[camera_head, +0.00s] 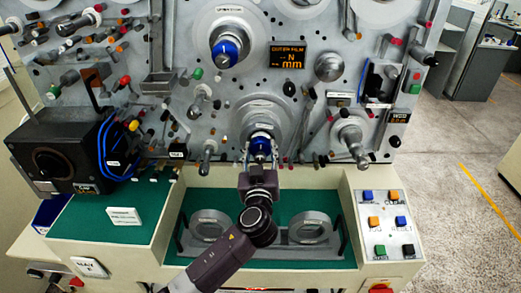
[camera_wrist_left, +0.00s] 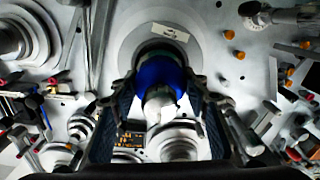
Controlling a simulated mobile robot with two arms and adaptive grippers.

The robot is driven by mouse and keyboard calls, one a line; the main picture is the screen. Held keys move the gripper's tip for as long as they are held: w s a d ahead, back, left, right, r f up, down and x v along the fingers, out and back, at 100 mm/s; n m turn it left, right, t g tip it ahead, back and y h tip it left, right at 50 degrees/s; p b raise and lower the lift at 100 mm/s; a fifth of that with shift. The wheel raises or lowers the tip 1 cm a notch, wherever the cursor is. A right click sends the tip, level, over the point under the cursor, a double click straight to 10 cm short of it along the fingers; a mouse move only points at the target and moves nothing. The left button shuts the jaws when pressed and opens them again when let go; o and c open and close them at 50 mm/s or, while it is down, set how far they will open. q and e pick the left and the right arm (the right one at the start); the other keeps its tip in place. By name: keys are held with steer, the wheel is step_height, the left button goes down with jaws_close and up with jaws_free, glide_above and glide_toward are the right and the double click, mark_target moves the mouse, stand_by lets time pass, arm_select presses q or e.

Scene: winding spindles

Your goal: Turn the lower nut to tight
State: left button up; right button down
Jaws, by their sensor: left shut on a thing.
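The lower nut (camera_head: 261,146) is blue and sits on the lower spindle in the middle of the machine's grey front panel. In the left wrist view the blue nut (camera_wrist_left: 158,74) shows large, with a pale spindle end in front of it. My left gripper (camera_head: 261,160) reaches up to it from below, one finger on each side. In the left wrist view the fingers of my left gripper (camera_wrist_left: 160,92) close in on the nut's two sides. The fingers hide part of its sides. A similar blue upper nut (camera_head: 227,49) is on the spindle above. My right gripper is not in view.
Several pegs and rollers stick out of the panel around the spindle, including a metal roller (camera_head: 350,138) to the right. Below are two metal rings (camera_head: 312,228) in a green-floored recess. A button panel (camera_head: 388,222) is at right and a black box (camera_head: 62,152) at left.

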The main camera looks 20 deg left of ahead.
arm_select(q)
steer(key=shift+m, duration=0.3)
steer(key=shift+m+b, duration=0.55)
steer(key=shift+m, duration=0.05)
steer(key=shift+m+b, duration=0.3)
steer(key=shift+m, duration=0.5)
steer(key=m, duration=0.4)
steer(key=shift+m, duration=0.3)
steer(key=m, duration=0.3)
steer(key=shift+m, duration=0.3)
steer(key=m+p, duration=0.1)
steer(key=m, duration=0.3)
steer(key=shift+m, duration=0.3)
steer(key=m, duration=0.3)
steer(key=shift+m+p, duration=0.3)
steer(key=shift+d+f+m, duration=0.1)
steer(key=shift+m, duration=1.4)
